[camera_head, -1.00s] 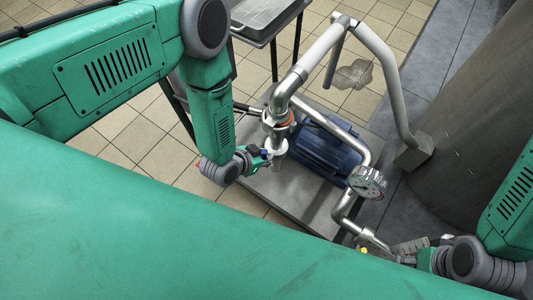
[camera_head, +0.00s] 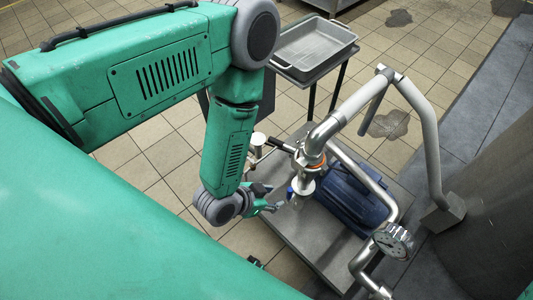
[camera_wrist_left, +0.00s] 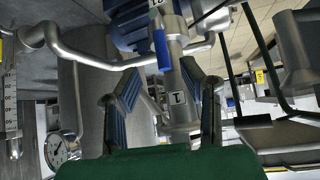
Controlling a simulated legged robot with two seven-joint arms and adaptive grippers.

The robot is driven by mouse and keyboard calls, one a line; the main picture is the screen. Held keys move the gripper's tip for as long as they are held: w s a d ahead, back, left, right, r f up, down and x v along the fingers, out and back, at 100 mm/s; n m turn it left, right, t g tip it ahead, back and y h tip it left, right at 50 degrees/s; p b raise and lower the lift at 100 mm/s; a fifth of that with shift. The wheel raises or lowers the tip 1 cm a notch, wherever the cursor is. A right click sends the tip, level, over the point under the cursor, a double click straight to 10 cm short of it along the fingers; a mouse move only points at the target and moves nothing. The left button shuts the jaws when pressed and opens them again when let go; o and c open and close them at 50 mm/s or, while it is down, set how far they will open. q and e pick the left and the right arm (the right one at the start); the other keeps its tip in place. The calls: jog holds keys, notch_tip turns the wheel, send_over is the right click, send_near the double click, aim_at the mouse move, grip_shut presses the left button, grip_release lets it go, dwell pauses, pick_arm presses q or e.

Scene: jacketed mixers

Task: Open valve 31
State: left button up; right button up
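A valve with a blue lever (camera_wrist_left: 160,48) sits on a steel pipe fitting (camera_wrist_left: 178,80) in the left wrist view. The fitting carries a small label (camera_wrist_left: 178,98), and another label at the top edge is cut off; I cannot read 31 on either. My right gripper is out of view.
A blue motor (camera_head: 348,196) sits on a grey base plate (camera_head: 265,212). A pressure gauge (camera_head: 393,241) and bent pipes stand to the right, with a large steel vessel (camera_head: 490,190) beyond. A grey tray (camera_head: 314,45) rests on a stand behind. Tiled floor is clear at left.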

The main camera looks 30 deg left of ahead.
pick_arm(q)
jog(key=shift+v, duration=1.55)
jog(key=shift+a, duration=0.1)
jog(key=s+a+r+n+g+y, duration=0.2)
jog(key=s+a+g, duration=0.1)
jog(key=s+a, duration=0.2)
jog(key=s+a+r+n+g+y, duration=0.1)
jog(key=s+a+n+g+y, duration=0.1)
jog(key=s, duration=0.5)
jog(key=a+n+g, duration=0.1)
jog(key=a+g, duration=0.1)
jog(key=a, duration=0.1)
jog(key=shift+a+r, duration=0.3)
jog(key=shift+r, duration=0.1)
